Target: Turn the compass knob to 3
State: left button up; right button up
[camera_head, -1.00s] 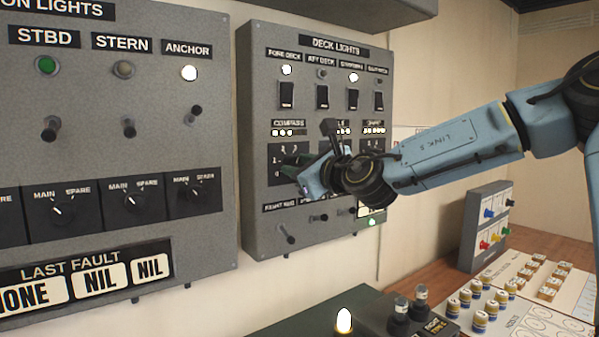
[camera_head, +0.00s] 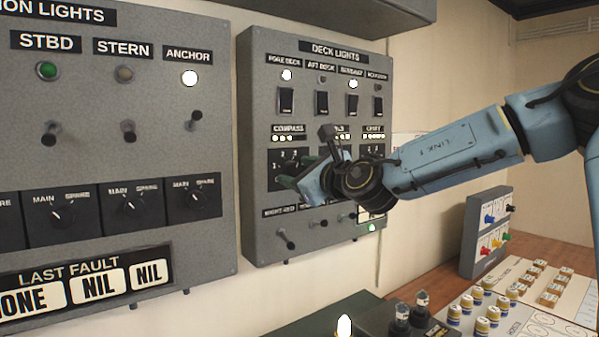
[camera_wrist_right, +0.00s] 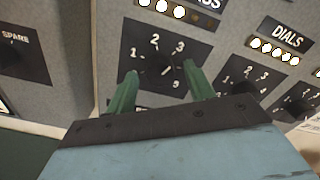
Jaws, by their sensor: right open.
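The compass knob (camera_wrist_right: 160,66) is a dark round knob on a black plate with white numbers 1, 2 and 3 around it and another mark at lower right. I cannot clearly make out where its pointer aims. In the head view its plate (camera_head: 275,156) is on the deck lights panel, under the COMPASS label (camera_head: 287,129), and the knob is mostly hidden by my gripper. My right gripper (camera_wrist_right: 161,70) is open, with one green finger on each side of the knob; contact cannot be told. It also shows in the head view (camera_head: 296,170). My left gripper is not in view.
The grey deck lights panel (camera_head: 257,100) has rocker switches above and toggle levers (camera_head: 285,240) below the dials. The dials knob (camera_wrist_right: 240,80) is close to the right of my fingers. Another panel (camera_head: 110,100) is at left. A counter with small bottles (camera_head: 480,310) is below right.

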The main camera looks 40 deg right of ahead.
jog(key=shift+s, duration=0.15)
jog(key=s+a+b, duration=0.1)
jog(key=s, duration=1.2)
jog(key=shift+a+b, duration=0.25)
jog(key=shift+b, duration=0.1)
